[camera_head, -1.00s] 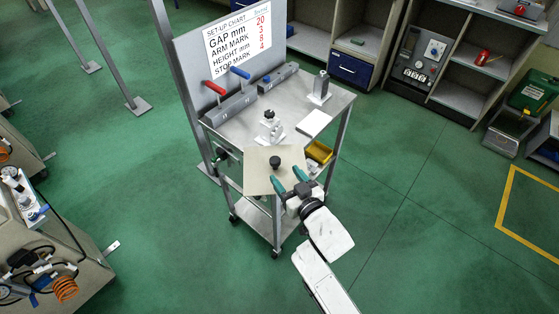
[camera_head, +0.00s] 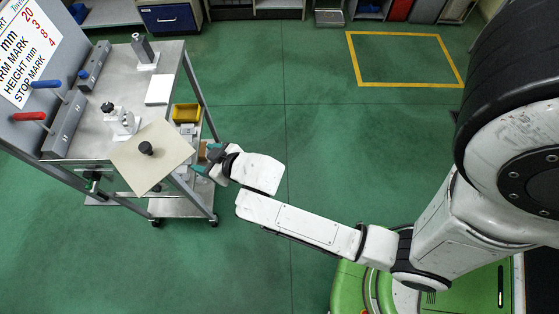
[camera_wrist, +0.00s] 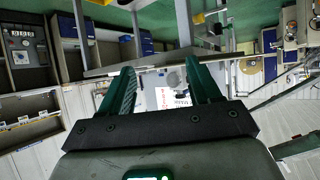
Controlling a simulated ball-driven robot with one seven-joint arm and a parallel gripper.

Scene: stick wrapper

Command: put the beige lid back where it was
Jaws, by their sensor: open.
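The beige lid (camera_head: 168,143), a flat square plate with a black knob (camera_head: 146,148) on top, lies at the cart's near end in the head view. It covers the part of the cart beneath it, and I cannot tell what bears it. My gripper (camera_head: 205,160) is just right of the lid's right corner, its green fingers apart and off the knob. In the wrist view my gripper (camera_wrist: 160,82) is open, with nothing held between the fingers. I cannot make out the lid there.
The metal cart (camera_head: 120,70) carries a white block (camera_head: 159,89), a grey upright post (camera_head: 143,48), a small white fixture (camera_head: 127,122) and red and blue levers at the left. A yellow bin (camera_head: 186,113) hangs below the top.

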